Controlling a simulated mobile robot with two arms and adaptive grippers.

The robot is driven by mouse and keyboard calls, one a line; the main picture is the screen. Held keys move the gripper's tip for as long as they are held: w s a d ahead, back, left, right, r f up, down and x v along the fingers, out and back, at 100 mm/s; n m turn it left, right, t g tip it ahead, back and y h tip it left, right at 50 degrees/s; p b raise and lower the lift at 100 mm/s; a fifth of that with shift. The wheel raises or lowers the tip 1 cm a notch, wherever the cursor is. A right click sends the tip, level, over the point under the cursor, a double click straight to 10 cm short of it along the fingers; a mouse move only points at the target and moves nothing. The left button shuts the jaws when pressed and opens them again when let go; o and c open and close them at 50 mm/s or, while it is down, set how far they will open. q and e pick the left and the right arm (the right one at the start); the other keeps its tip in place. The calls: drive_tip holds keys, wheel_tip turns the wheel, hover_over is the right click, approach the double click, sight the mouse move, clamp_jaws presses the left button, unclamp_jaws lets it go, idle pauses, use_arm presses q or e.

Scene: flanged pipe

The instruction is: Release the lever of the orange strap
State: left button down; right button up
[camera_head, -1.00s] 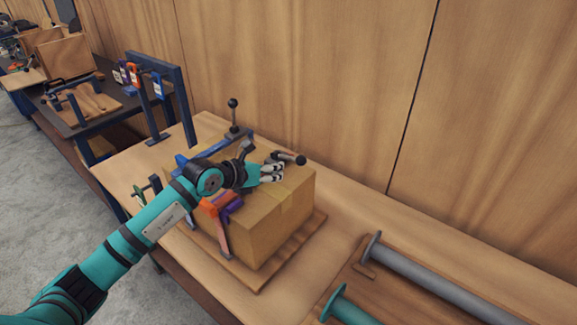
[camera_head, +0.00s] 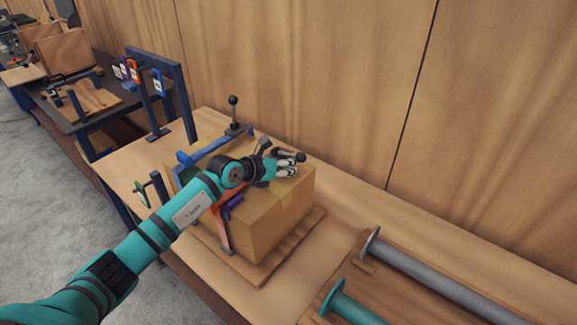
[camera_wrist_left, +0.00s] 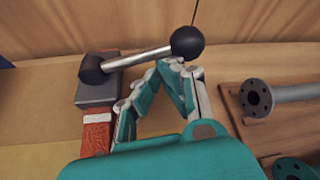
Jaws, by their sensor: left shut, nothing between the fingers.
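The orange strap (camera_wrist_left: 97,135) runs over the cardboard box (camera_head: 270,225) and up to a grey buckle block (camera_wrist_left: 98,93) in the left wrist view. Its lever is a metal rod (camera_wrist_left: 145,57) leaving a black pivot, with a black ball knob (camera_wrist_left: 187,42) at its end. The rod slants slightly up to the right. In the head view the knob (camera_head: 301,157) shows just beyond my left gripper (camera_head: 294,168). My left gripper is shut and empty, its fingertips (camera_wrist_left: 180,68) close below the rod and knob; contact cannot be told. My arm hides much of the strap in the head view.
A blue strap (camera_head: 215,148) with an upright ball-ended lever (camera_head: 233,112) stands behind the arm. A purple piece (camera_head: 231,207) sits at the box's near edge. Flanged grey (camera_head: 430,270) and teal (camera_head: 350,308) pipes lie at right. A wooden wall stands behind.

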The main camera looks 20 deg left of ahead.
use_arm(q)
drive_tip(key=shift+r+n+h, duration=0.3)
drive_tip(key=shift+r, duration=0.05)
drive_tip(key=shift+w+a+r+n+h+b, duration=0.1)
drive_tip(key=shift+a+r+n+h+b, duration=0.1)
drive_tip(key=shift+r+n+h+b, duration=0.8)
drive_tip(key=r+n+h, duration=0.1)
drive_tip(key=a+n+h+b, duration=0.1)
drive_tip(key=n, duration=0.1)
drive_tip(key=shift+w+r, duration=0.2)
drive_tip(key=shift+r, duration=0.15)
drive_tip(key=shift+w+a+r+n+h+b, duration=0.2)
drive_tip(key=shift+a+r+n+h+b, duration=0.45)
drive_tip(key=shift+n+b, duration=0.45)
drive_tip(key=shift+w+a+r+n+t+h+b, duration=0.25)
drive_tip(key=shift+a+n+h+b, duration=0.25)
drive_tip(key=shift+n, duration=0.5)
drive_tip(key=shift+w+a+r+n+t+h+b, duration=0.1)
drive_tip(key=shift+a+r+n+t+h+b, duration=0.25)
drive_tip(key=shift+n, duration=0.65)
drive_tip(key=shift+a, duration=0.2)
drive_tip(key=shift+a, duration=0.1)
